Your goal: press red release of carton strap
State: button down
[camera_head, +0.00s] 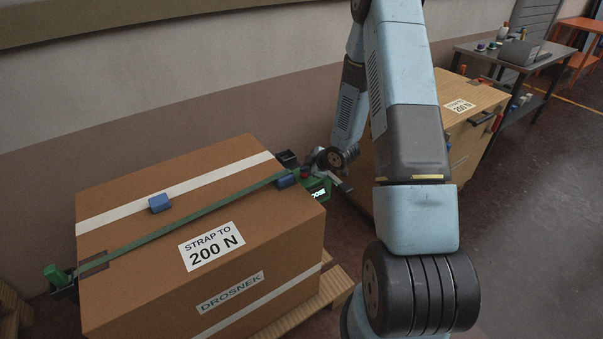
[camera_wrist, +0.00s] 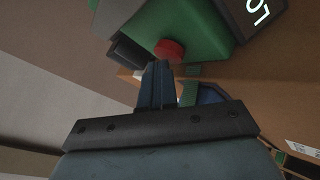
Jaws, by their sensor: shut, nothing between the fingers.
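The carton (camera_head: 190,195) is brown and stands on a pallet, with a green strap (camera_head: 190,218) running across its top. At the strap's right end is a green tensioner with a small lit display (camera_head: 319,193); in the wrist view its green body (camera_wrist: 205,30) fills the upper middle. The red release (camera_wrist: 169,49) is a round button on that body. My gripper (camera_wrist: 158,68) is shut and empty, its fingertips just below the red release in the picture. I cannot tell whether they touch it. In the head view the gripper is small and partly hidden at the tensioner.
A blue block (camera_head: 159,203) sits on the carton's top, and another (camera_head: 287,181) is by the tensioner. A green-handled piece (camera_head: 56,274) is at the carton's left end. The wall is close behind.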

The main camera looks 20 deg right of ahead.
jog(key=shift+r, duration=1.3)
jog(key=shift+r, duration=2.5)
